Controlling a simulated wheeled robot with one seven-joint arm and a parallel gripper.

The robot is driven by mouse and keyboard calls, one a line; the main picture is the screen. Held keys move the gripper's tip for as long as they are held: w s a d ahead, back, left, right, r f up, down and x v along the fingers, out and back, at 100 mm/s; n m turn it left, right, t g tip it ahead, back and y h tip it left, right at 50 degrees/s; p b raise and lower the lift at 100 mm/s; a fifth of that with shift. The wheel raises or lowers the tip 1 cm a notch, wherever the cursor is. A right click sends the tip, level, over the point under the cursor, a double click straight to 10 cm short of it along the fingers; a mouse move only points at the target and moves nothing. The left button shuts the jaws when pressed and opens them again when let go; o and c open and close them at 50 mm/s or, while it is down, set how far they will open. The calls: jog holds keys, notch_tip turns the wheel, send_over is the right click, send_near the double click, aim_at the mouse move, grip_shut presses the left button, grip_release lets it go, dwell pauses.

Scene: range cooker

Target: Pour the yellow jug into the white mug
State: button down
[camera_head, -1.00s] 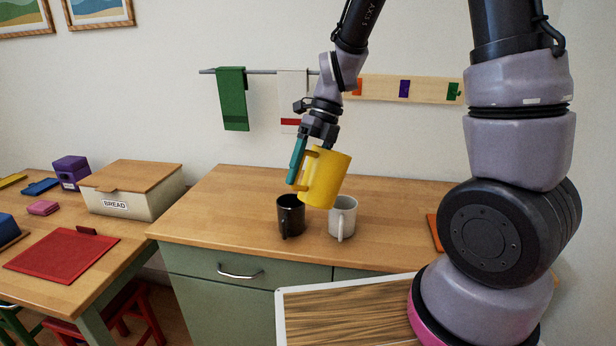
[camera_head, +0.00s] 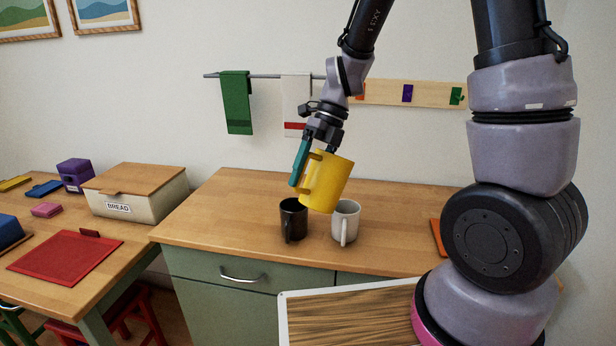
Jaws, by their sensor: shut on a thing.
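The yellow jug (camera_head: 328,182) is held in the air by its handle, tilted with its top leaning right. My gripper (camera_head: 307,172) is shut on the jug's handle, on the jug's left side. The white mug (camera_head: 346,222) stands upright on the wooden counter, below and right of the jug. The jug overlaps the mug's left rim in the picture; I cannot tell whether they touch. The inside of the jug is hidden, and no flow shows.
A black mug (camera_head: 293,220) stands close left of the white mug. A bread box (camera_head: 135,192) and a red board (camera_head: 65,258) are on the left table. An orange item (camera_head: 436,233) lies right, partly behind my arm. The counter's left part (camera_head: 225,205) is clear.

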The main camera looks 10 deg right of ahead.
jog(key=shift+r, duration=0.1)
jog(key=shift+w+d+r+g+y, duration=0.1)
jog(key=shift+r+g+y, duration=0.25)
jog(key=shift+y, duration=0.25)
jog(key=shift+r, duration=0.1)
dwell(0.9)
jog(key=shift+w+d+r+g+y, duration=0.1)
jog(key=shift+d+r+g+y, duration=0.1)
jog(key=shift+g+y, duration=0.3)
jog(key=shift+r, duration=0.1)
dwell(0.6)
jog(key=shift+w+d+r+g+y, duration=0.15)
jog(key=shift+g+y, duration=0.2)
jog(key=shift+y, duration=0.15)
jog(key=shift+w+d+r+y, duration=0.1)
jog(key=shift+d+y, duration=0.05)
jog(key=shift+y, duration=0.25)
dwell(0.6)
